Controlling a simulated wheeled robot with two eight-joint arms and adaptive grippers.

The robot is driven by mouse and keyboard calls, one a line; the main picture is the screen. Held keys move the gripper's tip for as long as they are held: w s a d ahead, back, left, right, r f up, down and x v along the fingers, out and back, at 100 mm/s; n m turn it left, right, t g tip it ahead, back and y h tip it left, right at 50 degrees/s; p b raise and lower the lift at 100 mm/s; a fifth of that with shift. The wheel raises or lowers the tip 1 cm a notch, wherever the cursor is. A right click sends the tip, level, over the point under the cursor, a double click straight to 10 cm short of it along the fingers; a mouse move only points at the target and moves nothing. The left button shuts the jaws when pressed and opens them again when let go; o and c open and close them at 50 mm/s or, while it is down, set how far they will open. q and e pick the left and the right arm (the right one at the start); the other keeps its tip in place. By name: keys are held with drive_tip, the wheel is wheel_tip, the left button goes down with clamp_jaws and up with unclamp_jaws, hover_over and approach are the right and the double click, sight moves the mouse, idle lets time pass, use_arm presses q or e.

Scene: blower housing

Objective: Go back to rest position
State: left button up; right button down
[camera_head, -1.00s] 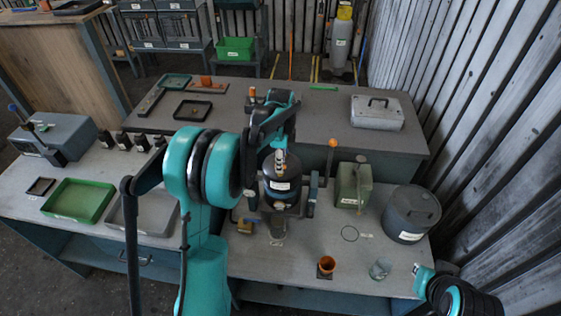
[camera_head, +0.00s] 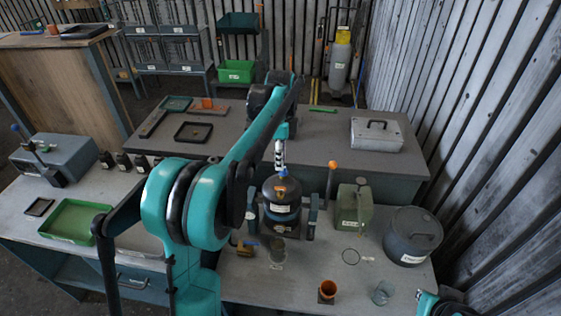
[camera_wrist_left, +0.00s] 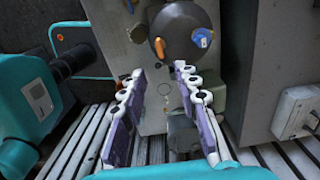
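My left arm comes in from the lower left and reaches over the bench. Its gripper (camera_head: 280,157) hangs just above a dark round housing (camera_head: 281,197) with a white label and a blue part on top. The left wrist view shows my left gripper (camera_wrist_left: 158,82) open, its two purple-padded fingers apart with nothing between them. The housing also shows there (camera_wrist_left: 181,28), beyond the fingertips, with an orange part and a blue part. Of my right arm only a teal and dark piece shows at the bottom right in the head view; its gripper is out of view.
A green can (camera_head: 353,208) and a dark lidded drum (camera_head: 412,236) stand right of the housing. A grey case (camera_head: 376,134) lies on the rear table. A ribbed wall bounds the right.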

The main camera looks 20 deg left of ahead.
idle(0.3)
use_arm(q)
drive_tip(key=s+d+f+n+t+b, duration=0.2)
drive_tip(key=s+d+n+t+b, duration=0.35)
drive_tip(key=s, duration=0.75)
drive_tip(key=s+d+f+n+t+b, duration=0.1)
drive_tip(key=s+d+f+n+b, duration=0.3)
drive_tip(key=s+f+n, duration=0.5)
drive_tip(key=s+f, duration=0.2)
drive_tip(key=s, duration=0.1)
drive_tip(key=shift+f, duration=0.15)
drive_tip(key=shift+n+t, duration=0.25)
